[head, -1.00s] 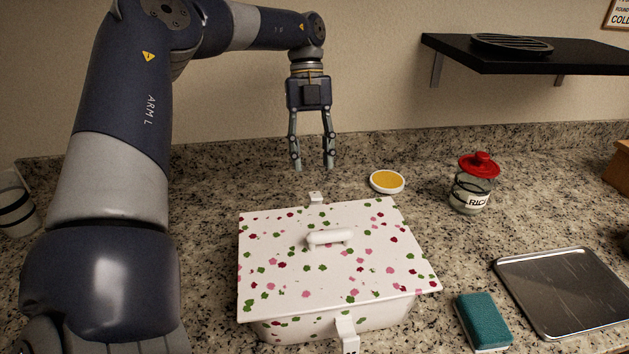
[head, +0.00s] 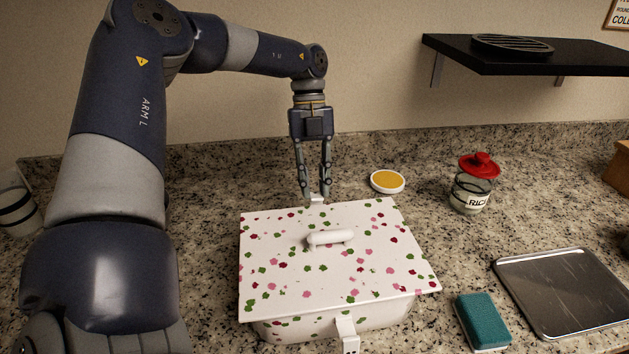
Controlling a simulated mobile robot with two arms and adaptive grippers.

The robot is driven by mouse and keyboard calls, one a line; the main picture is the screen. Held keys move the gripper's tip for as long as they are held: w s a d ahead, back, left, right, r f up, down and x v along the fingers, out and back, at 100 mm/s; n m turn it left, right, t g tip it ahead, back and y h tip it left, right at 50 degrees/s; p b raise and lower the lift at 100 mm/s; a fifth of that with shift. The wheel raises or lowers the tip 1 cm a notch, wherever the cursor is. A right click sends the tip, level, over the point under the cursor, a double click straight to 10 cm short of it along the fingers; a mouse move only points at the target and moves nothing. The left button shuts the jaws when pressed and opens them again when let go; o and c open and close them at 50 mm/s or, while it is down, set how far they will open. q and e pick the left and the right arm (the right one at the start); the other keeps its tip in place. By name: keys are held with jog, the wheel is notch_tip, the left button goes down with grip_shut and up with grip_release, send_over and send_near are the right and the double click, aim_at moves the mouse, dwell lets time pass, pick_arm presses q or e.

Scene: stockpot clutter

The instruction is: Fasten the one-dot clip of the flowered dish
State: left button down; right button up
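The flowered dish (head: 290,328) stands on the counter, a white box with pink, red and green flowers. Its flowered lid (head: 285,260) with a white handle (head: 330,237) lies on it. A white clip (head: 316,199) shows at the far edge; no dots can be made out on it. A second white clip (head: 346,331) is at the near side, with dark marks at its cut-off lower end. My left gripper (head: 315,199) points down at the far clip, fingertips close on both sides of it, seemingly pinching it. My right gripper is not in view.
A white-rimmed yellow round dish (head: 387,181) and a red-lidded rice jar (head: 473,185) stand behind right. A teal sponge (head: 483,321) and a metal tray (head: 570,290) lie at right. A black shelf (head: 530,56) hangs above. A glass (head: 15,205) stands far left.

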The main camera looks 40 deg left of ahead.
pick_arm(q)
jog(key=t+y+b, duration=0.1)
jog(key=b, duration=0.1)
jog(key=s+d+y+b, duration=0.1)
jog(key=b, duration=0.1)
jog(key=shift+d+r+t+b, duration=0.2)
jog(key=shift+t+b, duration=0.1)
jog(key=shift+t, duration=0.1)
jog(key=shift+s+d+r+y+b, duration=0.15)
jog(key=shift+r+y+b, duration=0.1)
jog(key=shift+y+b, duration=0.2)
jog(key=c, duration=1.4)
grip_release()
